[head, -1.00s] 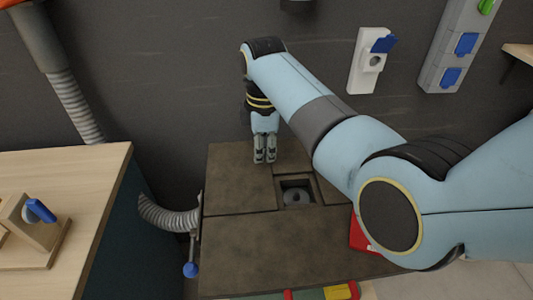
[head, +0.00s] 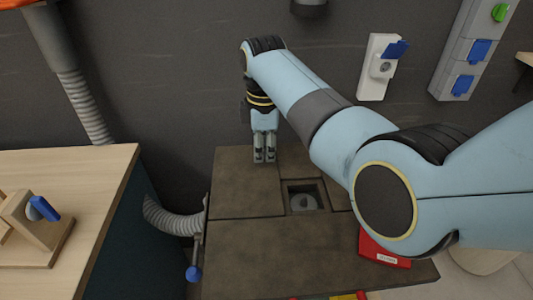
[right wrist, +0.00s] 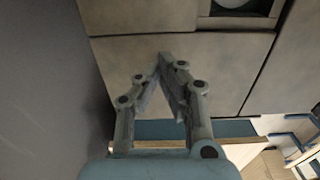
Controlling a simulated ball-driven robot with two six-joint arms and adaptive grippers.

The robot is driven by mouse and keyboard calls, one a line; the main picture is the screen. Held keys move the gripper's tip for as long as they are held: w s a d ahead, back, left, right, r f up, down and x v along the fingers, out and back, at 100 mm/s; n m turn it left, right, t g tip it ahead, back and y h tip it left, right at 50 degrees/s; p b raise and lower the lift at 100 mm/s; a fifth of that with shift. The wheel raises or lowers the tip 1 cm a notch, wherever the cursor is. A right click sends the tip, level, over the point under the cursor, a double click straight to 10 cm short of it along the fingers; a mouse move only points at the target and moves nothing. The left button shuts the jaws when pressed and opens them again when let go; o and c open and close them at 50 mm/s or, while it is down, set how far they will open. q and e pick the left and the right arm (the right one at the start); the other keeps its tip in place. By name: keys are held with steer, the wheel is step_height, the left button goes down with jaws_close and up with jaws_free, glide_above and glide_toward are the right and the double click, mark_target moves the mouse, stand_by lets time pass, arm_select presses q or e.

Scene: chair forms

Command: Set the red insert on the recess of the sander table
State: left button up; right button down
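The sander table (head: 290,255) has a dark brown top with a square recess (head: 306,199). A round grey part sits inside the recess, and a corner of the recess shows in the right wrist view (right wrist: 236,20). A flat red piece with a white label, apparently the red insert (head: 370,249), lies on the table's right side, partly hidden by my right arm. My right gripper (head: 264,160) points down over the table's back left part, left of the recess and away from the red piece. Its fingertips (right wrist: 164,57) meet with nothing between them. My left gripper is not in view.
A wooden bench (head: 85,185) with a blue-handled wooden fixture (head: 38,225) stands at the left. A grey hose (head: 173,216) and a blue-knobbed lever (head: 194,272) are at the table's left edge. Sockets (head: 382,68) hang on the back wall. The table's front left is clear.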

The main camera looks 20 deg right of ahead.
mark_target(249, 157)
steer(key=shift+w+a+b, duration=0.4)
steer(key=shift+w+b, duration=0.3)
steer(key=shift+w+a+b, duration=0.45)
steer(key=shift+w+b, duration=0.2)
steer(key=shift+b, duration=0.1)
steer(key=shift+w+a+b, duration=0.4)
steer(key=shift+w+b, duration=0.3)
stand_by(0.4)
steer(key=shift+f, duration=0.55)
steer(key=c, duration=2)
jaws_free()
steer(key=o, duration=0.4)
steer(key=shift+o, duration=0.2)
steer(key=shift+r, duration=0.3)
step_height(249, 157, up, 11)
steer(key=shift+r, duration=0.2)
